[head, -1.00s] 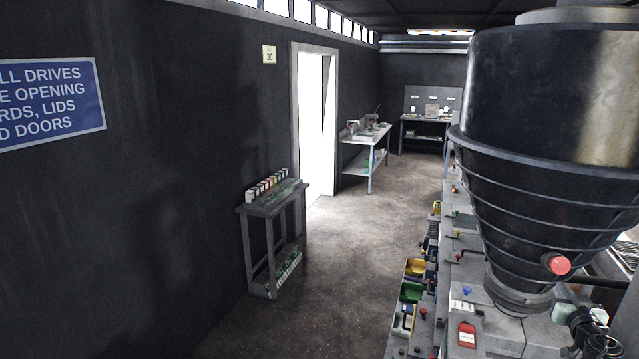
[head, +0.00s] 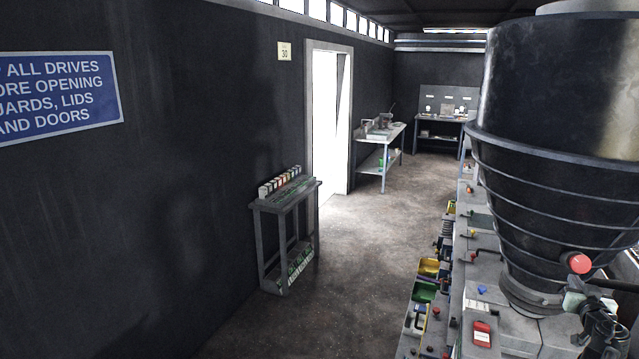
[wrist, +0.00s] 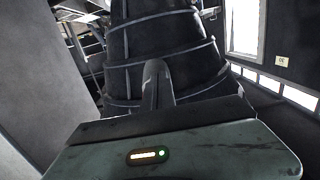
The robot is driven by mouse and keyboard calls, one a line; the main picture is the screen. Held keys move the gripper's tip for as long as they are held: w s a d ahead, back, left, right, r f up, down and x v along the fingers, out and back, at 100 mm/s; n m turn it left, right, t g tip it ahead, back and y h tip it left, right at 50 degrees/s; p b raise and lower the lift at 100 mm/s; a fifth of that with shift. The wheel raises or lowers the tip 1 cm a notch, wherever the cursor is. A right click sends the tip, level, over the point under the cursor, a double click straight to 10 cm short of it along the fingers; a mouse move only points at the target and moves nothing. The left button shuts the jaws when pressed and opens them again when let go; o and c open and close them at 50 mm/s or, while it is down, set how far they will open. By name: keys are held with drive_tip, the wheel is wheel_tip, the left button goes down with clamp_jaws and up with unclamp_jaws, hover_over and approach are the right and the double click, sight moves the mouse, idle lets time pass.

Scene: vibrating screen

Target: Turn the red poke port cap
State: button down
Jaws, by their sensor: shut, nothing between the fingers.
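The red poke port cap (head: 579,263) is a round red knob on the lower cone of the large black ribbed hopper (head: 575,130), at the right in the head view. My arm (head: 605,325) shows just below and right of the cap, at the lower right edge. In the wrist view, my gripper (wrist: 155,68) is shut and empty, its dark fingers pointing at the hopper's ribbed wall (wrist: 185,45). The cap does not show in the wrist view. I cannot tell whether the fingers touch the hopper.
Below the hopper, a grey bench (head: 510,328) carries a red box (head: 482,334) and small parts. Yellow (head: 429,266) and green (head: 423,291) bins stand along its left side. A small grey stand (head: 285,210) is by the left wall. The floor between is clear.

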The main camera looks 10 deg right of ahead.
drive_tip(key=shift+r, duration=0.2)
drive_tip(key=shift+s+d+f, duration=0.15)
drive_tip(key=shift+d, duration=0.1)
idle(0.5)
drive_tip(key=shift+s+d, duration=0.65)
drive_tip(key=shift+d, duration=0.2)
